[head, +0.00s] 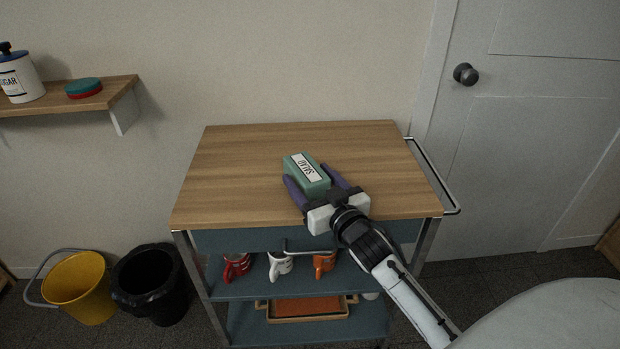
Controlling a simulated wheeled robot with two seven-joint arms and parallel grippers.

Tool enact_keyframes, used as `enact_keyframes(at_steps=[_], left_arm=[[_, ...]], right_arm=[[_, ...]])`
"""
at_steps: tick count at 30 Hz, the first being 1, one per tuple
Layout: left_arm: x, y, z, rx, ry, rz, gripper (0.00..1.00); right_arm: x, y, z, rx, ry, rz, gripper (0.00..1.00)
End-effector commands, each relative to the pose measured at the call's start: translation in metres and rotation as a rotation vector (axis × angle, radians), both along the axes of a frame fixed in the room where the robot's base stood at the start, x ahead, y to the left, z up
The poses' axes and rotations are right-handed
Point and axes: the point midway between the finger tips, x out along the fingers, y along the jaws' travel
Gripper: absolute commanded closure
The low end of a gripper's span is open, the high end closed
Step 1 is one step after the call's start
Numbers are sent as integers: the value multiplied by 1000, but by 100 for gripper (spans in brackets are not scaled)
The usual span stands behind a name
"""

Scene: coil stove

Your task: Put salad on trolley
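The salad is a green box (299,174) with a white label reading SALAD, in the middle of the head view. It is over the wooden top of the trolley (235,165) and seems to rest on it. My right gripper (305,172) reaches in from the lower right. Its two purple fingers lie on either side of the box, very close to its sides. I cannot tell whether they press on it or stand slightly apart. My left gripper is not in view.
The trolley top around the box is clear, with a metal handle (436,178) on the right. Mugs (280,265) and a tray (308,307) sit on lower shelves. A yellow bucket (78,287) and black bin (150,285) stand left. A wall shelf (60,103) holds a sugar jar (20,78).

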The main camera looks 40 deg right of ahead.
Motion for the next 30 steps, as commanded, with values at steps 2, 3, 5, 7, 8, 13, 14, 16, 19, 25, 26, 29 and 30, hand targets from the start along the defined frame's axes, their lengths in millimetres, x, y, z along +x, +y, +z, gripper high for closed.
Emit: enact_keyframes(at_steps=[2, 3, 5, 7, 8, 13, 14, 16, 19, 25, 26, 29, 30], left_arm=[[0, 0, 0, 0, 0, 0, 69], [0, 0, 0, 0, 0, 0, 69], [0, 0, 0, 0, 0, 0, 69], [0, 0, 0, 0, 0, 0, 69], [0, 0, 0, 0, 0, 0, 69], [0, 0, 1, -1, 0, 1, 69], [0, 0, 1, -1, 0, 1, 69], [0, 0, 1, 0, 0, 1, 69], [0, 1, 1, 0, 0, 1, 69], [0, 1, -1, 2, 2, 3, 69], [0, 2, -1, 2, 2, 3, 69], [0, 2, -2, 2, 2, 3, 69], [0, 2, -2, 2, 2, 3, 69]], right_arm=[[0, 0, 0, 0, 0, 0, 31], [0, 0, 0, 0, 0, 0, 31], [0, 0, 0, 0, 0, 0, 31], [0, 0, 0, 0, 0, 0, 31], [0, 0, 1, 0, 0, 0, 31], [-10, 2, 2, 1, 1, 1, 31], [-14, 3, 1, 1, 2, 1, 31], [-27, 5, 2, 2, 3, 1, 31], [-50, 8, 3, 1, 3, 0, 31], [-91, 14, 5, 2, 4, -1, 31], [-95, 15, 6, 1, 3, -1, 31], [-108, 17, 6, 1, 2, 0, 31], [-111, 18, 7, 1, 1, 0, 31]])
